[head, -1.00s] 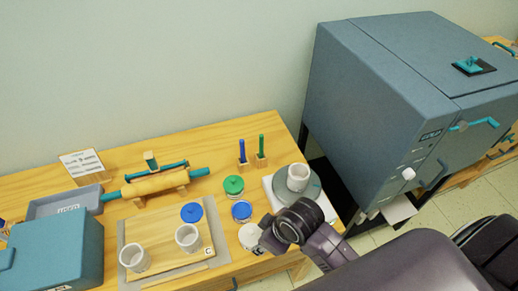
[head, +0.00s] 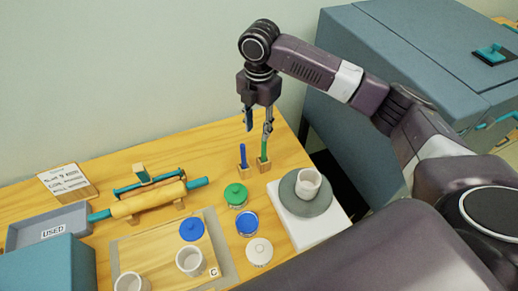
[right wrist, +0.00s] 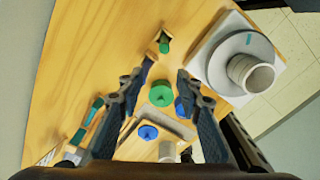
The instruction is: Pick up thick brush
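Two upright brushes stand in small wooden holders near the table's back edge: a blue one (head: 243,157) and a green one (head: 264,150). I cannot tell from their look which is the thick one. My right gripper (head: 258,125) is open, pointing down above the brushes, its right finger close to the green brush's top in the picture; contact cannot be told. The right wrist view shows its spread fingers (right wrist: 157,90) with nothing between them, and the green brush (right wrist: 165,47) beyond them. My left gripper is out of view.
A green-lidded jar (head: 236,194), a blue jar (head: 247,223) and a white-lidded jar (head: 259,251) stand in front of the brushes. A grey turntable (head: 288,200) with a white cup (head: 308,183) is at right. A rolling pin (head: 150,200) lies at left.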

